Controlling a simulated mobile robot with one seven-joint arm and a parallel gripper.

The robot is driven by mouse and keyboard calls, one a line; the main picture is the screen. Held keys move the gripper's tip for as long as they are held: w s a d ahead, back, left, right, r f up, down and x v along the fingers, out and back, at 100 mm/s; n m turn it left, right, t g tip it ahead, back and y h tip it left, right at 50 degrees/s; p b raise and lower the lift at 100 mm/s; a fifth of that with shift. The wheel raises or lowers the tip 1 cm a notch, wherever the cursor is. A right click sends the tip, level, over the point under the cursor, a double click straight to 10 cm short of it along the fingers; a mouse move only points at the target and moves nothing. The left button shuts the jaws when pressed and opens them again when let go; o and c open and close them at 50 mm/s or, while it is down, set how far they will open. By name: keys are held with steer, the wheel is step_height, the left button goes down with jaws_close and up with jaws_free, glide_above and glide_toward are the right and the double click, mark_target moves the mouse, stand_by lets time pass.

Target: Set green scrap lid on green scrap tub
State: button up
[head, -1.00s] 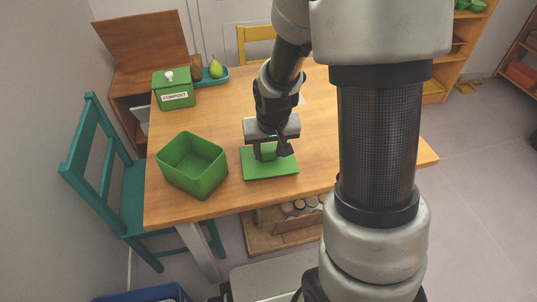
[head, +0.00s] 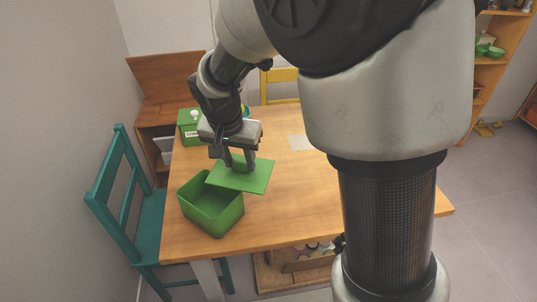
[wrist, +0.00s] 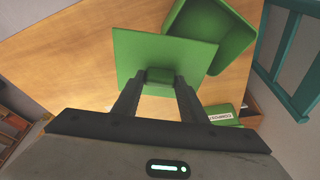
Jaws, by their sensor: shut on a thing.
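The green scrap lid (head: 256,179) is a flat square plate with a block handle. My gripper (head: 238,168) is shut on that handle and holds the lid up. In the wrist view my fingers (wrist: 160,92) close on the handle, with the lid (wrist: 135,50) beyond them. The green scrap tub (head: 215,213) is an open, empty-looking box on the table's left front part. It also shows in the wrist view (wrist: 225,45). In the head view the lid overlaps the tub's back right rim; I cannot tell whether they touch. Much of the tub's opening is uncovered.
A green compost box (head: 188,128) with a white knob stands at the back left of the wooden table (head: 300,205). A teal chair (head: 125,200) stands at the left and a yellow chair (head: 280,76) behind. The table's middle is largely clear.

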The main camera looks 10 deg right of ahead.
mark_target(208, 177)
steer(key=a+m, duration=0.1)
steer(key=a, duration=0.2)
steer(key=a+m, duration=0.1)
steer(key=a, duration=0.2)
steer(key=s+a+m+h, duration=0.1)
steer(key=a+m, duration=0.1)
steer(key=a, duration=0.1)
steer(key=shift+s+a+r+g+p, duration=0.1)
steer(key=shift+a+r+g+p, duration=0.1)
steer(key=shift+g+p, duration=0.2)
step_height(208, 177, down, 5)
steer(key=b, duration=0.4)
steer(key=shift+r, duration=0.15)
steer(key=o, duration=1.1)
steer(key=shift+o, duration=0.2)
steer(key=shift+r, duration=0.1)
